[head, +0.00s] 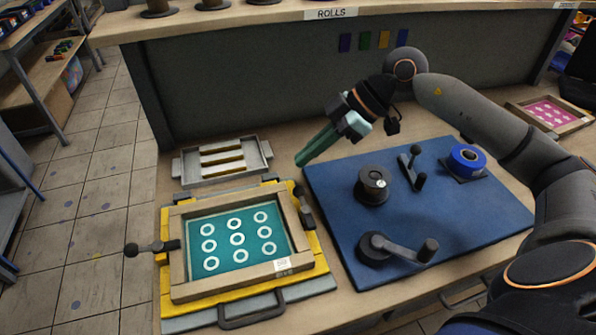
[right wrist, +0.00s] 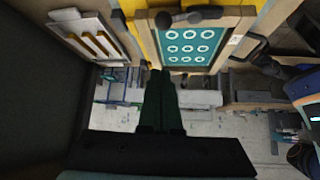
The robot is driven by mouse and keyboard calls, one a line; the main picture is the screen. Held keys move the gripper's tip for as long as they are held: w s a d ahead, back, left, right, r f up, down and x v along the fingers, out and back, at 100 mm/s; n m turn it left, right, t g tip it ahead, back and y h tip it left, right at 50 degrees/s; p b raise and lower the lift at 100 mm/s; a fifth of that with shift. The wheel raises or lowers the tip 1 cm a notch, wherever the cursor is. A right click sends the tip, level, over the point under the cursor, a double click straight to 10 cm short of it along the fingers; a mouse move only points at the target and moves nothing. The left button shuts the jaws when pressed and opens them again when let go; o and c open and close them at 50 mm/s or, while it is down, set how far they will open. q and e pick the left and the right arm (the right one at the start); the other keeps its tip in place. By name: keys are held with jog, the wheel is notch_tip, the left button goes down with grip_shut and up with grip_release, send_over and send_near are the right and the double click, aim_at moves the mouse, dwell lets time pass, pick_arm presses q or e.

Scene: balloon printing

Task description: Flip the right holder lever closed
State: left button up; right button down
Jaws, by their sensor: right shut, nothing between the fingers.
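The screen frame (head: 177,262) is wooden with a teal mesh and several white rings, and lies on a yellow base. The right holder lever (head: 304,206) is black with a round knob. It sits at the frame's right edge and runs roughly along that side; whether it presses on the frame I cannot tell. It shows at the top of the right wrist view (right wrist: 190,17). The left holder lever (head: 148,248) points outward to the left. My right gripper (head: 300,161) is shut and empty, with green fingers, above and behind the right lever, apart from it. My left gripper is out of view.
A blue mat (head: 325,215) right of the frame carries a black roll (head: 373,185), cranks and a blue tape roll (head: 468,160). A slotted grey tray (head: 186,178) stands behind the frame. A raised shelf (head: 240,17) crosses the back. A handle (head: 252,317) is in front.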

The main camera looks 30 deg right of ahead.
aim_at(295, 188)
jog(key=x, duration=0.9)
jog(key=shift+w+a+f+p, duration=0.1)
jog(key=shift+a+f+p, duration=0.05)
jog(key=shift+p, duration=0.2)
jog(key=d, duration=0.1)
jog(key=s+d, duration=0.1)
jog(key=shift+s+d+f, duration=0.15)
jog(key=shift+d+f, duration=0.15)
jog(key=shift+f, duration=0.1)
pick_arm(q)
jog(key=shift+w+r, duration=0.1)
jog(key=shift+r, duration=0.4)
pick_arm(e)
jog(key=shift+s+d+f, duration=0.1)
jog(key=shift+s+d, duration=0.1)
jog(key=shift+d, duration=0.25)
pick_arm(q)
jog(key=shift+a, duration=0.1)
pick_arm(e)
jog(key=shift+d, duration=0.1)
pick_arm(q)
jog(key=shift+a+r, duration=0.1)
